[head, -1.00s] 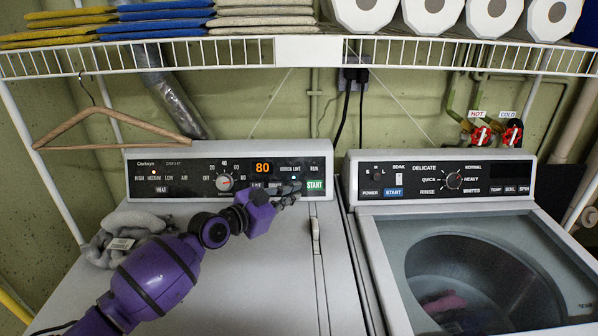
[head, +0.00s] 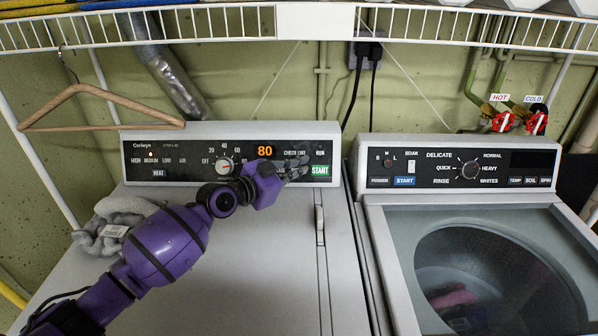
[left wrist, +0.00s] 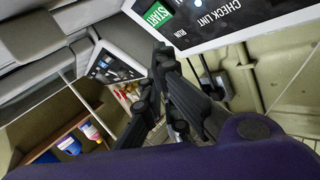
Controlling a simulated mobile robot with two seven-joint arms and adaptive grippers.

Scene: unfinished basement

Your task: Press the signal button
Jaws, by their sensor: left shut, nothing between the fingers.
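The dryer's control panel (head: 230,155) stands at the back of the machine, with a knob (head: 224,166), an orange "80" display (head: 265,151), a HEAT button (head: 159,173) and a green START button (head: 320,170). I cannot read a signal label; the panel strip left of START is covered by my left gripper (head: 301,168). The gripper is shut and empty, its fingertips in front of the panel under CHECK LINT. I cannot tell whether they touch it. In the left wrist view the dark fingers (left wrist: 172,75) are close to START (left wrist: 157,17). My right gripper is out of view.
A washer (head: 455,170) stands on the right. A wire shelf (head: 200,32) runs above both machines. A wooden hanger (head: 90,108) hangs at left, and a grey cloth (head: 110,222) lies on the dryer top beside my arm.

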